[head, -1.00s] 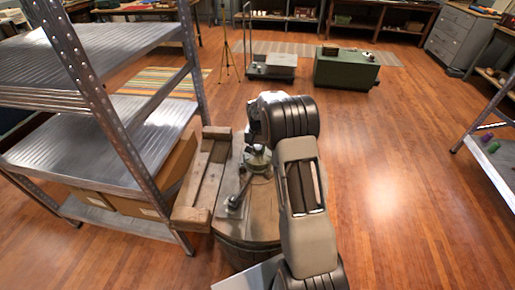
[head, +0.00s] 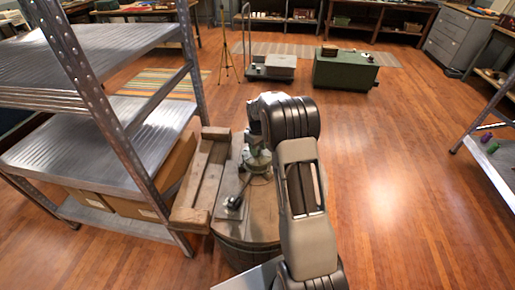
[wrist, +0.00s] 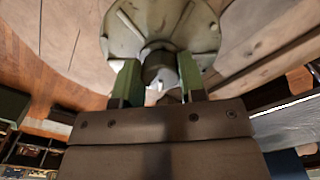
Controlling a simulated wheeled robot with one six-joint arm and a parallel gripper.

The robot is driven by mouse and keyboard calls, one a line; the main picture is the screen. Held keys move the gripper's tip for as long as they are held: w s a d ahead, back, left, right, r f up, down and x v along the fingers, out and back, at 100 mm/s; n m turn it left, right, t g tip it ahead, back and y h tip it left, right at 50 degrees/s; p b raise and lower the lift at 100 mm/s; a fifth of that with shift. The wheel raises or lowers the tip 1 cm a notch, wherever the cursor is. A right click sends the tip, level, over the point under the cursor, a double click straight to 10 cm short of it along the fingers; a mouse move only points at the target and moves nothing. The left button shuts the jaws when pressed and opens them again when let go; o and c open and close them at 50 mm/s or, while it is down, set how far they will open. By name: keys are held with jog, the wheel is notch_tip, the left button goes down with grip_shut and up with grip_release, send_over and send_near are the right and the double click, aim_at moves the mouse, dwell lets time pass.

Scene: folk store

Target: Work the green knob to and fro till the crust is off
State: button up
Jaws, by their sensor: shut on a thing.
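The green knob is a round grey-green fitting with raised ribs on the wooden barrel top; it shows in the wrist view (wrist: 125,38) and, partly behind my arm, in the head view (head: 257,161). My gripper (wrist: 159,66) is over it, its two green fingers on either side of the knob's darker central hub (wrist: 160,70). The fingers are shut on this hub. I cannot make out any crust clearly. In the head view my wrist hides the fingertips.
The barrel top (head: 262,205) also carries a metal lever with a dark end (head: 234,202). A wooden crate-like frame (head: 193,190) stands close on the left, beside a metal shelf rack (head: 105,145). Open floor (head: 410,190) lies to the right.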

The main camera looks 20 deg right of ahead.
jog(key=shift+n, duration=0.8)
jog(key=o, duration=0.9)
jog(key=shift+r, duration=0.15)
notch_tip(320, 180, up, 14)
jog(key=shift+f, duration=0.2)
